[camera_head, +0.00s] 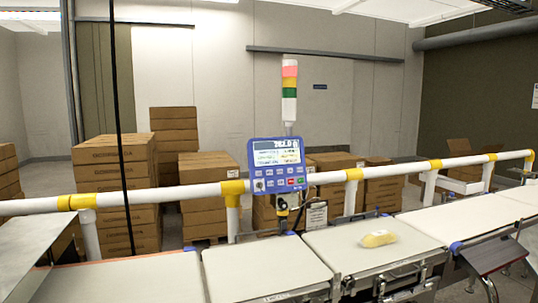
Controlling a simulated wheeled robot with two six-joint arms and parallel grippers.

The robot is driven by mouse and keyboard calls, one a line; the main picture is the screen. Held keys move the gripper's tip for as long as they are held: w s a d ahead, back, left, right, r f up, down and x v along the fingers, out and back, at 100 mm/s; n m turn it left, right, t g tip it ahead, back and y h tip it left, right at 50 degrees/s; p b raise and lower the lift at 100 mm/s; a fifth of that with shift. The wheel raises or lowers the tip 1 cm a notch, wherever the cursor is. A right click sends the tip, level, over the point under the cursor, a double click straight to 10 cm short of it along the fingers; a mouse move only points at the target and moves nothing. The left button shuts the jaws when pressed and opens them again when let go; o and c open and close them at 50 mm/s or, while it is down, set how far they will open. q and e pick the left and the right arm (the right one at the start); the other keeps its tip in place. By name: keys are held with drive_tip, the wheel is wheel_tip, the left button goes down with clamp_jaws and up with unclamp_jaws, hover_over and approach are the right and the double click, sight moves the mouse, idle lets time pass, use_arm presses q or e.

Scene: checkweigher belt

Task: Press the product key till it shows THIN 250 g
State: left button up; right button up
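The blue control panel (276,166) stands on a post behind the belt, a little right of the picture's middle. Its lit display (277,152) has a large top line and smaller lines below, too small to read surely. Below the display are two rows of small keys (275,180), several blue or grey, one red and one green. I cannot tell which is the product key. Nothing touches the panel. Neither of my grippers is in view.
A white rail with yellow joints (150,196) runs across behind the belts. A yellowish pack (377,239) lies on the weighing belt (345,255). A signal tower (289,90) rises above the panel. Stacked cartons (115,165) stand behind. A dark angled plate (495,257) is at right.

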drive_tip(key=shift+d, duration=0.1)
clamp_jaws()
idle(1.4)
